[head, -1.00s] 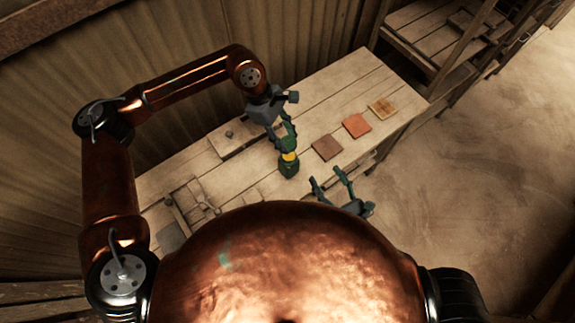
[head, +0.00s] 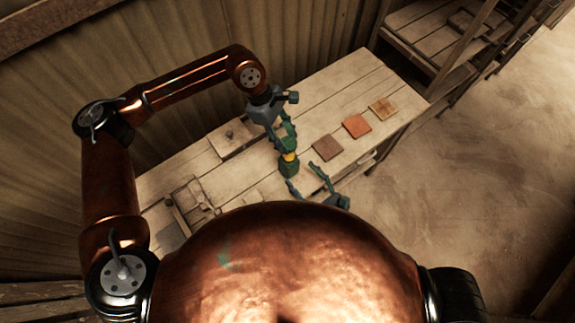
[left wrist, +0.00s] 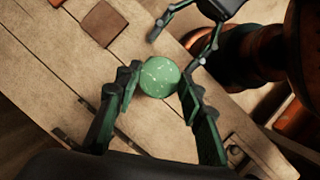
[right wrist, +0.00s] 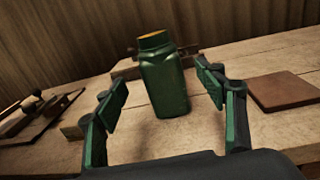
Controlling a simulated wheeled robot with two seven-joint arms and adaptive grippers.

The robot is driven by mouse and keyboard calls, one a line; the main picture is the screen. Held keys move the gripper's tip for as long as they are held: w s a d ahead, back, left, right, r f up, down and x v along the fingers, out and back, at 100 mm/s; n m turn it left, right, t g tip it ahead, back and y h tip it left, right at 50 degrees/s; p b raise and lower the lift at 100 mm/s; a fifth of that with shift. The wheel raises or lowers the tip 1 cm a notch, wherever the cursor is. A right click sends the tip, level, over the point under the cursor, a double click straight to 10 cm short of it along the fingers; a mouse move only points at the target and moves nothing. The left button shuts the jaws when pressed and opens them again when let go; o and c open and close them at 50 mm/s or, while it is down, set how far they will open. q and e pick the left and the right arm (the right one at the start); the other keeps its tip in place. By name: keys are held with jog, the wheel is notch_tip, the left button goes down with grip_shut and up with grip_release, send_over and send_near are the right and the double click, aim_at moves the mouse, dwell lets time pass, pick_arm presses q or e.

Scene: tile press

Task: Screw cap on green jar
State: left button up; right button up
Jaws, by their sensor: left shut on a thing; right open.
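The green jar (head: 288,169) stands upright on the bench; its square body and yellow-orange top (right wrist: 153,40) show in the right wrist view (right wrist: 165,82). My left gripper (head: 289,150) is above it, shut on a round, speckled green thing, apparently the cap (left wrist: 160,77). That thing hides the jar in the left wrist view. I cannot tell whether the cap touches the jar. My right gripper (head: 306,180) is open and empty, low at the jar's near side. In its own view the jar appears between its fingers (right wrist: 165,92), slightly beyond the tips.
Three square tiles, dark brown (head: 327,148), red-orange (head: 357,125) and tan (head: 383,108), lie in a row right of the jar. A wooden board with a knob (head: 230,136) lies behind left. Wooden fixtures (head: 190,200) stand at the left. A corrugated wall runs behind the bench.

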aim_at(294, 168)
jog(key=x, duration=0.7)
jog(key=shift+c, duration=0.7)
grip_shut()
pick_arm(q)
jog(key=shift+f, duration=2.45)
